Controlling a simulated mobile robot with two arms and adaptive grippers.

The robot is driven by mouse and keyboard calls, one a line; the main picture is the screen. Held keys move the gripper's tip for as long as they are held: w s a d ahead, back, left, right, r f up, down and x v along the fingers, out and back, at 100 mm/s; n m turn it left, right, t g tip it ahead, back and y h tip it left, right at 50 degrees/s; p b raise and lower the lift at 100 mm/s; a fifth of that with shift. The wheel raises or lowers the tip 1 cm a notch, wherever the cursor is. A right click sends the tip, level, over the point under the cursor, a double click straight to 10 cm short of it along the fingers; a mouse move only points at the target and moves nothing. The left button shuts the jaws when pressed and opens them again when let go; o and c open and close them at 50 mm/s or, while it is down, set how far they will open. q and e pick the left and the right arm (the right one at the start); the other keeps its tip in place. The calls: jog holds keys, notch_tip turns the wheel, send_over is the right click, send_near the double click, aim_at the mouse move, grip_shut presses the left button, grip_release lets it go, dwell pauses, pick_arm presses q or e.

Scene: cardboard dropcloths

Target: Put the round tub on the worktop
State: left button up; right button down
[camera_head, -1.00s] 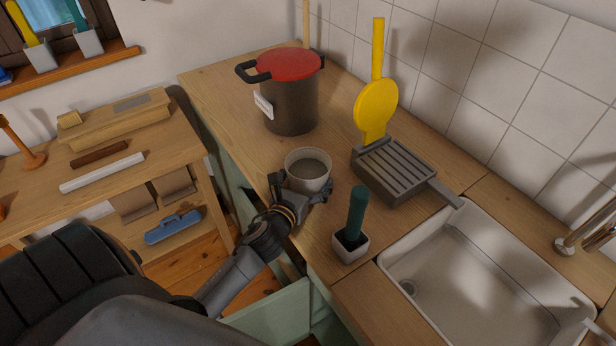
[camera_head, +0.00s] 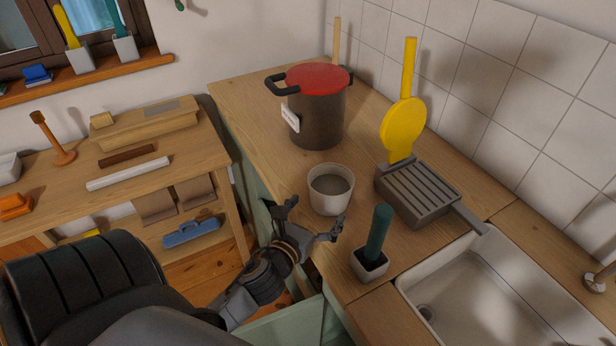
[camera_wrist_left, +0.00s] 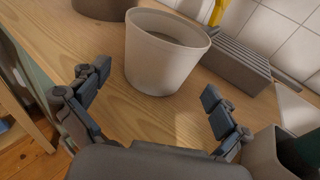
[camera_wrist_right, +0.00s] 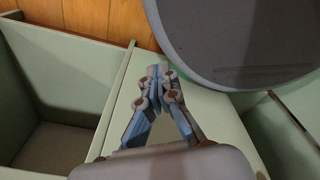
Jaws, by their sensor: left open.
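The round tub (camera_head: 331,190) is pale grey and stands upright on the wooden worktop (camera_head: 258,121), near its front edge. It also shows in the left wrist view (camera_wrist_left: 160,62), just beyond the fingers. My left gripper (camera_head: 315,215) is open and empty, on the near side of the tub and apart from it, with a strip of bare wood between them. My right gripper (camera_wrist_right: 162,72) shows only in its own wrist view. Its fingertips meet and hold nothing visible.
A dark pot with a red lid (camera_head: 317,108) stands behind the tub. A ribbed grill pan (camera_head: 420,194), a yellow utensil (camera_head: 403,125) and a small pot with a green handle (camera_head: 371,262) are to its right. The sink (camera_head: 480,290) is further right. Green open drawers (camera_wrist_right: 65,75) lie below.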

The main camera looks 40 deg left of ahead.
pick_arm(q)
jog(key=shift+b+v, duration=0.3)
jog(key=shift+v, duration=2.2)
